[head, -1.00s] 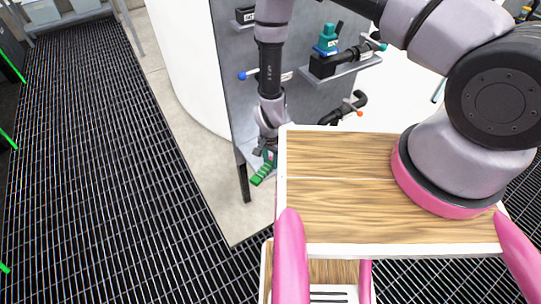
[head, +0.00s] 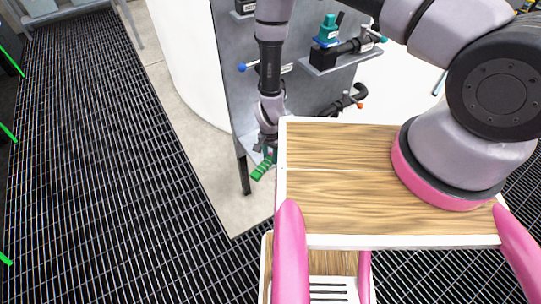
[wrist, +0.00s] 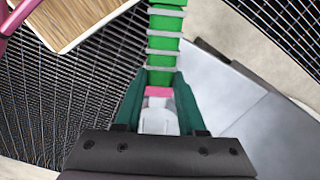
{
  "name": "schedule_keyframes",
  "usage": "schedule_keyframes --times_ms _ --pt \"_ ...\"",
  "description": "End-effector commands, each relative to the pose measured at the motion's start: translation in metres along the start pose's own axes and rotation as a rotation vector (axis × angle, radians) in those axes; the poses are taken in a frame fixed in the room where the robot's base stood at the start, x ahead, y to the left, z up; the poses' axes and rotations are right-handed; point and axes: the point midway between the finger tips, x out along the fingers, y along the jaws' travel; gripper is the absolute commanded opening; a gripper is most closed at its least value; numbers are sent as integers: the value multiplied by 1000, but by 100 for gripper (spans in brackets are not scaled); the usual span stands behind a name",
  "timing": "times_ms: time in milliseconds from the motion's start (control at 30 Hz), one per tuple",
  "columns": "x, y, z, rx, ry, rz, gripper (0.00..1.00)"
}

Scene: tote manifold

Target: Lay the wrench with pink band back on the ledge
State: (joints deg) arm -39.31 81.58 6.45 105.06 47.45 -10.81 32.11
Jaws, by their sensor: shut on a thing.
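The wrench with pink band shows in the wrist view as a green handle with grey stripes (wrist: 163,45) and a pink band (wrist: 158,92) close to the fingers. A pale grey part lies between the fingers. My gripper (wrist: 160,82) has dark green fingers, shut on the wrench near the band. In the head view the green handle (head: 262,168) points down and left from my gripper (head: 267,145), over the floor side of the ledge. The grey ledge (wrist: 235,95) lies right of the wrench in the wrist view. The wrench's far end is cut off there.
A grey panel (head: 232,75) with valves and pipes (head: 340,58) stands behind the ledge. A wood-topped board (head: 340,205) with white edges is close on the right in the head view. Black floor grating (head: 110,150) is open on the left.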

Motion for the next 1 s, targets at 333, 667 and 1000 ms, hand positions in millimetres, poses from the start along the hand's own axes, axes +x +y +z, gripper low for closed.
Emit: schedule_keyframes --times_ms 333,667,1000 --pt "7 0 0 0 0 0 47" --pt "6 0 0 0 0 1 74" --pt "-33 -2 0 -1 1 -2 74"
